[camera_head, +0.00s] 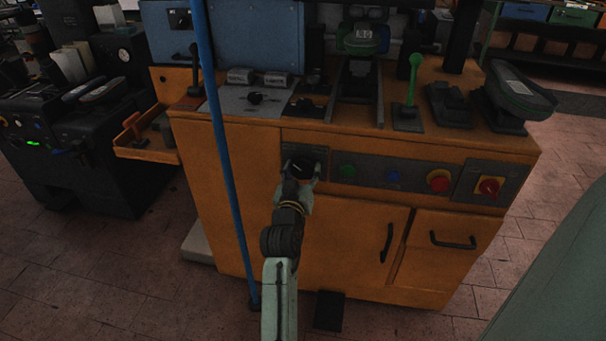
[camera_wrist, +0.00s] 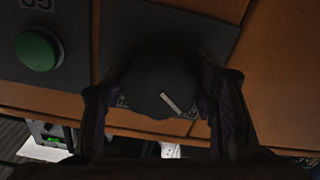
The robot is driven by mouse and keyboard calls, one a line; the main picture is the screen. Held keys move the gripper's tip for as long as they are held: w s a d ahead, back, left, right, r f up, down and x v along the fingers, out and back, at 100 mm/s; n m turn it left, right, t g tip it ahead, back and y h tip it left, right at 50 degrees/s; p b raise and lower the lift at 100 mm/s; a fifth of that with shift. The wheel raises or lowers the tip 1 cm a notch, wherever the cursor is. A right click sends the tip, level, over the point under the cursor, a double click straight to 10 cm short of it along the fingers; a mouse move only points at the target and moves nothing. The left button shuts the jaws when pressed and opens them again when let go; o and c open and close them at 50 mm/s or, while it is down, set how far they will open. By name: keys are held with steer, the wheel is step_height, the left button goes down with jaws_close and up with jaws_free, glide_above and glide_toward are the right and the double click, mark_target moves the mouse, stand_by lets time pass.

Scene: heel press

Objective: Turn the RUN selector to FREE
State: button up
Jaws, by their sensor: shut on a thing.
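The RUN selector is a dark round knob with a pale pointer line. It fills the middle of the wrist view (camera_wrist: 160,85), between the two fingers. My gripper (camera_wrist: 165,110) is shut on the knob, one finger on each side. In the head view my gripper (camera_head: 300,172) reaches the left end of the grey control strip on the orange cabinet front and covers most of the knob. The pointer line lies slanted in the wrist view. The selector's position labels are mostly hidden behind the knob and fingers, so I cannot read which one it points to.
Right of the selector on the strip are a green button (camera_head: 347,171), a blue button (camera_head: 393,176), a red knob on yellow (camera_head: 439,181) and a red switch (camera_head: 489,187). A blue upright pole (camera_head: 222,150) stands left of my arm. Cabinet doors with black handles lie below.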

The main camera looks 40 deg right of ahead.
steer(key=m+b, duration=0.4)
steer(key=m, duration=0.1)
steer(key=shift+w+a+f, duration=0.1)
steer(key=shift+f, duration=0.1)
steer(key=m+b, duration=0.4)
steer(key=m, duration=0.2)
steer(key=m+b, duration=0.3)
steer(key=m, duration=0.2)
steer(key=shift+w+a+r+b, duration=0.1)
steer(key=shift+r+b, duration=0.05)
steer(key=shift+b, duration=0.15)
steer(key=m+b, duration=0.1)
steer(key=m, duration=0.1)
steer(key=m+b, duration=0.1)
steer(key=m, duration=0.1)
steer(key=m+b, duration=0.1)
steer(key=m, duration=0.1)
steer(key=shift+r, duration=0.25)
steer(key=shift+b, duration=0.3)
steer(key=o, duration=1.2)
steer(key=v, duration=1.2)
